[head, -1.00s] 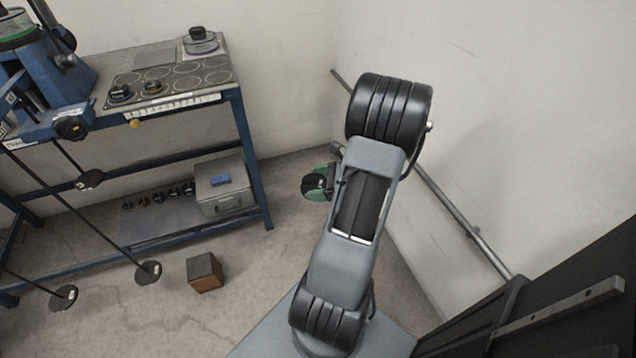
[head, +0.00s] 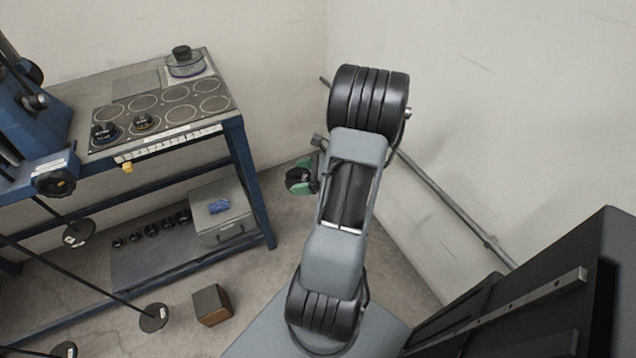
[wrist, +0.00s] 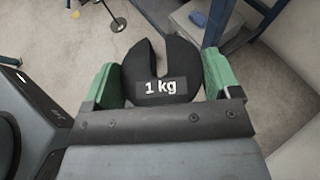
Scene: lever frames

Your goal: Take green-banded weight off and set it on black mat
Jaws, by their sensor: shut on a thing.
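My gripper (head: 300,180) hangs low beside my arm in the head view, over the floor and right of the blue bench. In the wrist view its green-padded fingers (wrist: 163,88) are shut on a black slotted weight (wrist: 162,75) marked "1 kg". The weight's slot faces away from my wrist. No green band can be made out on it. A dark panel with ring outlines (head: 163,112) lies on the bench top, with a smaller plain dark mat (head: 135,85) behind it. I cannot tell which is the black mat.
On the bench, two black weights (head: 105,133) stand at the panel's front left. A scale-like stand (head: 185,66) is at the back. Below are a grey box (head: 222,215) and several small weights. A brown block (head: 211,304) lies on the floor. Walls close in behind and right.

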